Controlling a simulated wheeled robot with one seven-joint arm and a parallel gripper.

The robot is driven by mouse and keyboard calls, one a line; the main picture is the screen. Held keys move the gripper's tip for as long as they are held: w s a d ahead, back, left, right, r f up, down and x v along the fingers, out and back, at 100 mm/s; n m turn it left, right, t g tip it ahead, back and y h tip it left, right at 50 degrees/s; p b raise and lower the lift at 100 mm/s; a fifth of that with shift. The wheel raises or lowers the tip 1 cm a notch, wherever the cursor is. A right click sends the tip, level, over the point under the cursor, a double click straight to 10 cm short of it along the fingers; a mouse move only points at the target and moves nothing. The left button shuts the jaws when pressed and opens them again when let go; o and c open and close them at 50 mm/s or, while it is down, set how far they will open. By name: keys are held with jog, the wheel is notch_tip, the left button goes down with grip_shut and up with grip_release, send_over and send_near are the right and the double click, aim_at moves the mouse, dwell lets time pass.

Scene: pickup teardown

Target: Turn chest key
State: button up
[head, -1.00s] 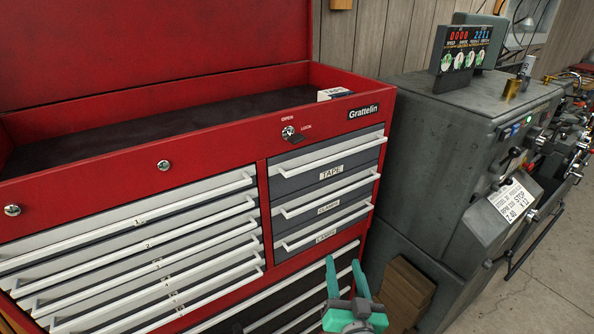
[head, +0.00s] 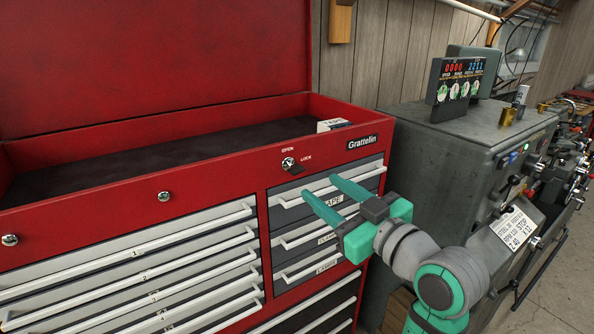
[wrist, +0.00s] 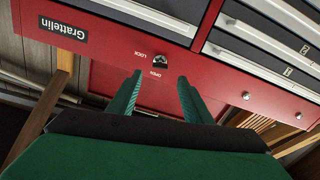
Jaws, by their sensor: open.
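The red tool chest (head: 215,172) stands with its lid raised. Its key (head: 296,169) sits in a round lock on the upper front rim, between the OPEN and LOCK marks. The dark key head slants down to the right in the head view. In the wrist view, the lock with its key (wrist: 161,61) lies just beyond and between my fingertips. My gripper (head: 319,186) is open and empty, below and right of the lock, with its fingers pointing toward the chest front. Its two green fingers also show in the wrist view (wrist: 160,77), apart from the key.
White drawer handles (head: 330,190) stick out below the lock, close to my fingers. A grey machine (head: 440,140) stands to the right of the chest.

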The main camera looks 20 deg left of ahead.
aim_at(297, 169)
jog(key=x, duration=1)
jog(key=shift+w+a, duration=0.3)
jog(key=shift+a, duration=0.1)
jog(key=c, duration=1.1)
